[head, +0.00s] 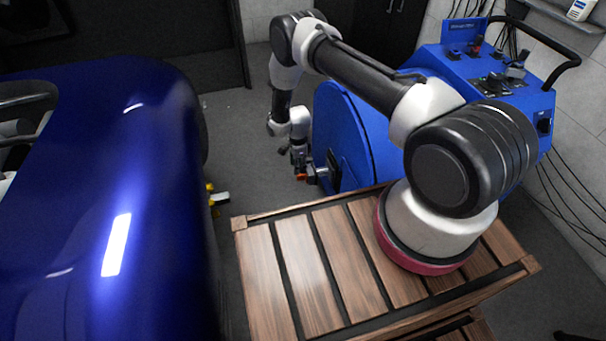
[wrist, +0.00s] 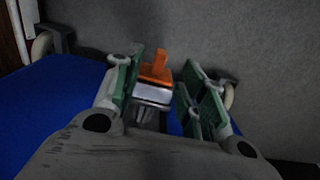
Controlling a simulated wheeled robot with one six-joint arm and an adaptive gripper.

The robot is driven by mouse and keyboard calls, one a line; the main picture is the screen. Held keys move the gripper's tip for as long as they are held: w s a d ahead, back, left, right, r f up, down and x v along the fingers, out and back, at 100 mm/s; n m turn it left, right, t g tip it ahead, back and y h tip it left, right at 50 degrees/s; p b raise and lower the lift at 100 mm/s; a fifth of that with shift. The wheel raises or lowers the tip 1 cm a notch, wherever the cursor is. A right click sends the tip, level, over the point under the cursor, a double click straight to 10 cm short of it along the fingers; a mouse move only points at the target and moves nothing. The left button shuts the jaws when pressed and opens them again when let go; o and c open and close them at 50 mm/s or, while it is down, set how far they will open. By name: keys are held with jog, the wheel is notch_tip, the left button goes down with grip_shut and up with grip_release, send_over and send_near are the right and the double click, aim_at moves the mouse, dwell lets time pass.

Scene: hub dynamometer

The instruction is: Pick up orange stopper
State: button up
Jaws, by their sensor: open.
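The orange stopper (wrist: 156,71) shows in the wrist view between the green-padded fingers of my gripper (wrist: 163,85). It has an upright orange tab and sits on a pale, metallic-looking part (wrist: 152,94). The fingers are open, one on each side of it, with a wider gap on the right than on the left. In the head view the orange stopper (head: 301,177) is a small patch beside the blue machine, just below my gripper (head: 299,158). Whether a finger touches the stopper cannot be told.
A blue dynamometer cabinet (head: 352,135) with a control panel (head: 490,75) stands right of the gripper. A glossy blue car body (head: 100,180) fills the left. Thin cables (head: 570,190) hang at the right wall.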

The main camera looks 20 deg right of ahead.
aim_at(298, 176)
notch_tip(298, 176, down, 8)
jog(key=shift+r, duration=0.1)
dwell(0.4)
grip_shut()
